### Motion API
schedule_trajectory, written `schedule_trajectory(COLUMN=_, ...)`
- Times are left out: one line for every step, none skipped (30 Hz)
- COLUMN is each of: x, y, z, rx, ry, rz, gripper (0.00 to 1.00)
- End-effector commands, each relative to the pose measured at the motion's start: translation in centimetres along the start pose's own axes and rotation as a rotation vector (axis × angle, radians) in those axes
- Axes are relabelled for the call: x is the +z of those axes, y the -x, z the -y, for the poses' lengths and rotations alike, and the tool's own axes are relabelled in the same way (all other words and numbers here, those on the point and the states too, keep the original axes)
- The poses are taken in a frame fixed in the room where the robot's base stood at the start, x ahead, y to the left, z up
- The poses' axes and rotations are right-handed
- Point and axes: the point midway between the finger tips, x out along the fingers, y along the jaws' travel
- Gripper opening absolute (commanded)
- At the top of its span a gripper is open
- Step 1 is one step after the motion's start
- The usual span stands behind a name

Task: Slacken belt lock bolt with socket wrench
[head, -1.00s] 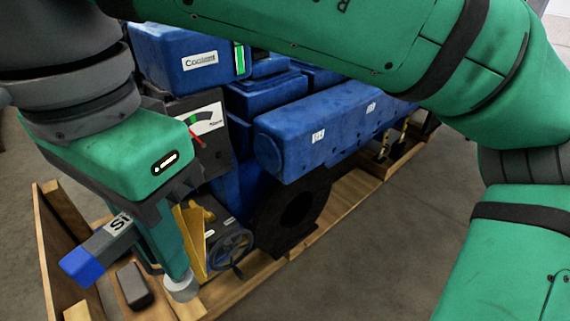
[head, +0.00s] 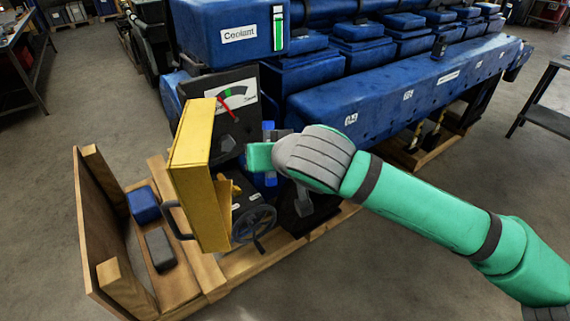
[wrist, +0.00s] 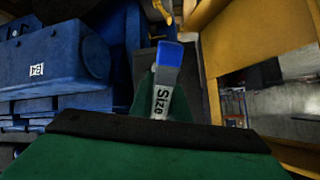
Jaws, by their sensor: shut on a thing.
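My gripper (head: 260,156) is in front of the engine's near end, just right of the dark gauge panel (head: 195,92). The wrist hides most of it in the head view. It is shut on the socket wrench (wrist: 160,101), whose grey shaft has a "Size" label and a blue end in the wrist view. The wrench's socket end is hidden. The belt gauge (head: 232,97) has a red needle and a green band. Below it is a dark angular shape (head: 228,144), possibly the lock bolt; I cannot tell. No contact between wrench and bolt shows.
An open yellow cover (head: 192,150) with a black handle stands left of my gripper. A handwheel (head: 254,223) is below. The wooden crate (head: 88,230) holds a blue block (head: 144,205) and a grey block (head: 160,250). The blue engine (head: 390,105) fills the back.

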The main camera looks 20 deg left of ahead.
Motion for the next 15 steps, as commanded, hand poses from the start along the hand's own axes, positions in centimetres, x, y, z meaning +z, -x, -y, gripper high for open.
schedule_trajectory(x=0.1, y=-0.6, z=-0.8, rx=-0.028, ry=-0.001, rz=-0.026, gripper=0.00)
schedule_trajectory(x=0.2, y=-0.9, z=-1.1, rx=-0.043, ry=0.007, rz=-0.044, gripper=0.00)
schedule_trajectory(x=0.3, y=-1.4, z=-1.5, rx=-0.065, ry=0.016, rz=-0.065, gripper=0.00)
schedule_trajectory(x=0.3, y=-1.8, z=-1.8, rx=-0.082, ry=0.022, rz=-0.083, gripper=0.00)
schedule_trajectory(x=0.4, y=-2.1, z=-2.2, rx=-0.096, ry=0.028, rz=-0.100, gripper=0.00)
schedule_trajectory(x=0.4, y=-2.6, z=-2.7, rx=-0.117, ry=0.035, rz=-0.124, gripper=0.00)
schedule_trajectory(x=0.5, y=-2.9, z=-3.0, rx=-0.132, ry=0.040, rz=-0.142, gripper=0.00)
schedule_trajectory(x=0.6, y=-3.3, z=-3.4, rx=-0.147, ry=0.043, rz=-0.160, gripper=0.00)
schedule_trajectory(x=0.8, y=-3.8, z=-3.9, rx=-0.166, ry=0.048, rz=-0.184, gripper=0.00)
schedule_trajectory(x=0.8, y=-4.1, z=-4.2, rx=-0.181, ry=0.051, rz=-0.204, gripper=0.00)
schedule_trajectory(x=0.9, y=-4.5, z=-4.6, rx=-0.195, ry=0.054, rz=-0.224, gripper=0.00)
schedule_trajectory(x=1.1, y=-4.9, z=-5.1, rx=-0.212, ry=0.056, rz=-0.253, gripper=0.00)
schedule_trajectory(x=1.3, y=-5.3, z=-5.5, rx=-0.226, ry=0.057, rz=-0.274, gripper=0.00)
schedule_trajectory(x=1.5, y=-5.7, z=-5.9, rx=-0.237, ry=0.058, rz=-0.296, gripper=0.00)
schedule_trajectory(x=1.7, y=-6.2, z=-6.4, rx=-0.253, ry=0.058, rz=-0.329, gripper=0.00)
